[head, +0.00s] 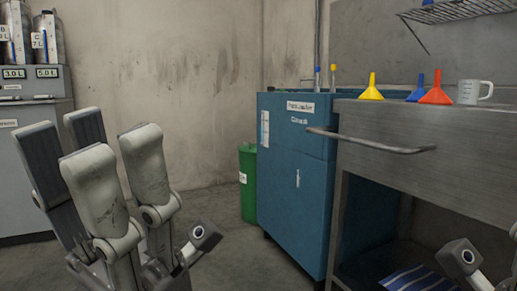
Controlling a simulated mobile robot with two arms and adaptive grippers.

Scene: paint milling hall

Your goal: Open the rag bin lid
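A green bin (248,183) with a small white label stands on the floor near the back wall, left of the blue cabinet. It may be the rag bin; the label is too small to read. Its top is small in view, and I cannot make out a handle or whether a lid is shut. My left gripper (92,155) points upward at the left, well apart from the bin and nearer to me. Its fingers stand apart with nothing between them.
A blue cabinet (295,190) stands right of the bin. A steel bench (440,130) with a protruding handle bar (370,143) holds funnels and a measuring cup (474,91). Grey equipment (38,110) stands at left. Floor between is clear.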

